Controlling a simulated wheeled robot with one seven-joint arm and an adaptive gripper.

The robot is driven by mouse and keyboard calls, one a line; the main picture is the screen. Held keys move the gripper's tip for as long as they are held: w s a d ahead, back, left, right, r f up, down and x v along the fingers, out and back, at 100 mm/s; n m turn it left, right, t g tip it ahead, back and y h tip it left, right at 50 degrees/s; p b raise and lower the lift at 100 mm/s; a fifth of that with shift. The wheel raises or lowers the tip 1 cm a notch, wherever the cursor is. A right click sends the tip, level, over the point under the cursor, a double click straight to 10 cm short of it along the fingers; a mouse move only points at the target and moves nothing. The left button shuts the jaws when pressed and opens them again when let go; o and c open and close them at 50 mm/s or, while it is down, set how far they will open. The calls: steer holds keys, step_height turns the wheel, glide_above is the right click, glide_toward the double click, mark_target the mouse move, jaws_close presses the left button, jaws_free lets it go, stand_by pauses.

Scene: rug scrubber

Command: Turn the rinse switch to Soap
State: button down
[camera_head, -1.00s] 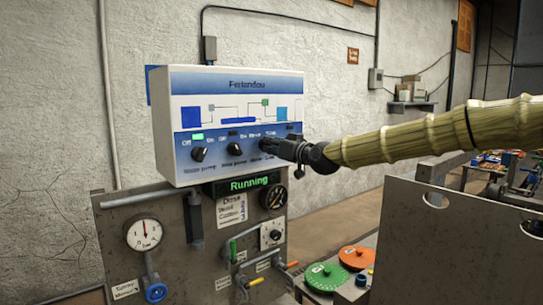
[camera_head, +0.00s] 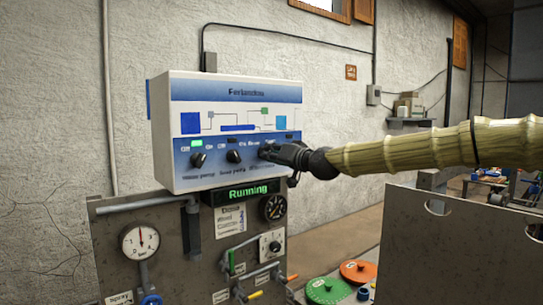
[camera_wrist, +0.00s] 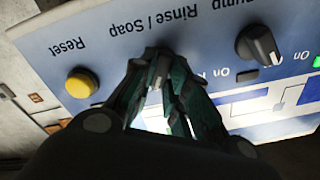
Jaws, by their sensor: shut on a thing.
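The control box (camera_head: 235,90) is white and blue and carries a row of black knobs along its lower face. My gripper (camera_head: 268,152) reaches in from the right at the rightmost part of that row. In the wrist view, which is upside down, my gripper (camera_wrist: 160,78) is shut on the rinse switch (camera_wrist: 158,56), under the "Rinse / Soap" label. The fingers hide most of the switch, so I cannot tell which way it points.
A yellow Reset button (camera_wrist: 81,83) sits beside the switch, close to my fingers. A pump knob (camera_wrist: 258,45) is on the other side. Below the box are a "Running" display (camera_head: 248,192) and a pressure gauge (camera_head: 140,241). A metal panel (camera_head: 455,245) stands at right.

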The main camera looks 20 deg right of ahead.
steer(key=shift+d+r, duration=0.1)
steer(key=shift+r, duration=0.05)
steer(key=c, duration=1.4)
jaws_free()
steer(key=shift+v, duration=6.05)
steer(key=p+v, duration=0.9)
steer(key=p, duration=0.5)
